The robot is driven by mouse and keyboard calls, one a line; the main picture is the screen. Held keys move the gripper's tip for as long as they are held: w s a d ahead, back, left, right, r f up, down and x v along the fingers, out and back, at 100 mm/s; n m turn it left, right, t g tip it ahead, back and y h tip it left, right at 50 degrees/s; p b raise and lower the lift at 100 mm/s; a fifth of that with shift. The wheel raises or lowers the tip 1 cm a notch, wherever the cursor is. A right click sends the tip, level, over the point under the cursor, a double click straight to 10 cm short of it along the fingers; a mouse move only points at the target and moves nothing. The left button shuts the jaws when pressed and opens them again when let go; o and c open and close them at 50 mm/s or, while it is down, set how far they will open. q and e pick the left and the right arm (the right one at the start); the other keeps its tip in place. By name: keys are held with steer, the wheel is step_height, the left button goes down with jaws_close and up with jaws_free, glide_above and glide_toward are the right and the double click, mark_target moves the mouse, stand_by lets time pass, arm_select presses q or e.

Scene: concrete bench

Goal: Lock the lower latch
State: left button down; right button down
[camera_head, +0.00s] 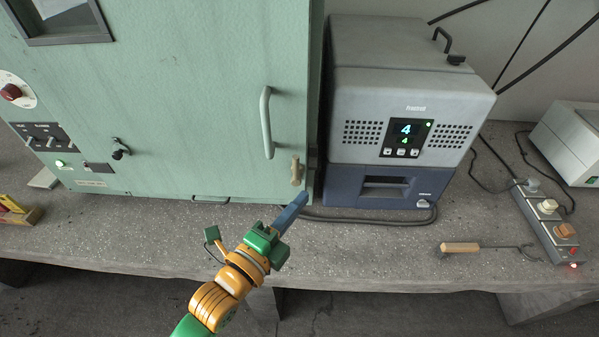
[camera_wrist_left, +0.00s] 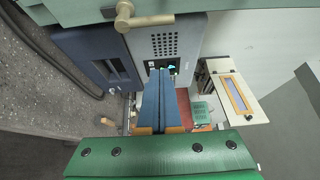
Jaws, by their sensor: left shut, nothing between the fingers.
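The lower latch (camera_head: 296,170) is a small tan lever at the lower right edge of the green cabinet door (camera_head: 215,110). It looks roughly upright in the head view. In the left wrist view the latch (camera_wrist_left: 148,20) shows at the top as a round end with a short bar pointing right. My left gripper (camera_head: 302,198) is shut and empty, its blue fingers just below the latch and apart from it. The fingers (camera_wrist_left: 161,75) also show in the left wrist view. My right gripper is not in view.
A pale door handle (camera_head: 267,123) stands above the latch. A grey and blue machine (camera_head: 400,100) stands close right of the cabinet. A wood-handled tool (camera_head: 462,247) and a power strip (camera_head: 550,225) lie on the right of the bench (camera_head: 360,250). The bench front is mostly clear.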

mark_target(296, 165)
arm_select(q)
steer(key=x, duration=0.8)
steer(key=a, duration=0.1)
steer(key=a+p, duration=0.1)
steer(key=a, duration=0.1)
steer(key=a+p, duration=0.1)
steer(key=shift+w+a, duration=0.15)
steer(key=shift+w, duration=0.1)
steer(key=shift+a+n+t+b, duration=0.1)
steer(key=shift+n+t+b, duration=0.2)
steer(key=shift+n+b, duration=0.15)
